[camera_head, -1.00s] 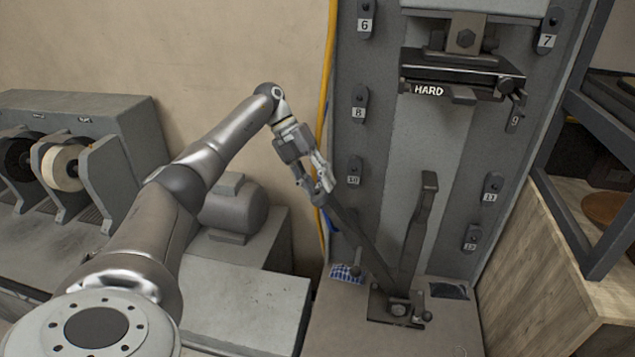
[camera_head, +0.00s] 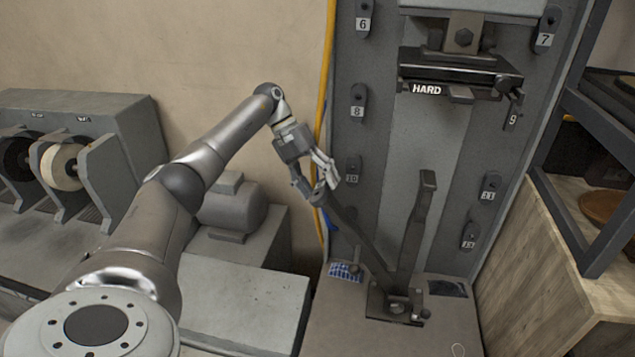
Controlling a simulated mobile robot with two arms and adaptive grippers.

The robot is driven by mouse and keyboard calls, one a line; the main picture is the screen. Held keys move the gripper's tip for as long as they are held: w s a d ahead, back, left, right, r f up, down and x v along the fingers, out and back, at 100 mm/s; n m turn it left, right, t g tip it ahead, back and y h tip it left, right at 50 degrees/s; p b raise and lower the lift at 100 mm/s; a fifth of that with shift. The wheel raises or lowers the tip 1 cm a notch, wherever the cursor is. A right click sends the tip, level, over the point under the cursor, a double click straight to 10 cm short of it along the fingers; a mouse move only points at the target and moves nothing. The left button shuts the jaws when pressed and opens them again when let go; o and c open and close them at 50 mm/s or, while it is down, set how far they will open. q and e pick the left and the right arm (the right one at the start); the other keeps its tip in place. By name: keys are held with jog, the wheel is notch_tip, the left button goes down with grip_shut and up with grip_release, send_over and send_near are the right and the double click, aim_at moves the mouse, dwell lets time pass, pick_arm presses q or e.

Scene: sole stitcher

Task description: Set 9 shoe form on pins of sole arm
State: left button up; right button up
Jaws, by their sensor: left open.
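The number 9 shoe form (camera_head: 512,112) hangs on the right side of the grey machine panel, partly behind the clamp's knob. Below it, a dark upright arm (camera_head: 417,225) and a dark slanted lever (camera_head: 362,243) rise from one base block (camera_head: 397,303). I cannot tell which is the sole arm, and no pins are clear. My left gripper (camera_head: 320,186) is open at the upper end of the slanted lever, with its fingers spread around or beside that end. It is far left of the number 9 form. My right gripper is not in view.
The clamp marked HARD (camera_head: 428,89) juts out above the upright arm. Other numbered forms, such as 8 (camera_head: 357,100) and 11 (camera_head: 490,186), hang along both panel sides. A yellow pipe (camera_head: 328,80) runs behind my gripper. A wooden cabinet (camera_head: 530,270) stands at right.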

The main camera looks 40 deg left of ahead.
pick_arm(q)
jog(key=v, duration=1.2)
dwell(0.3)
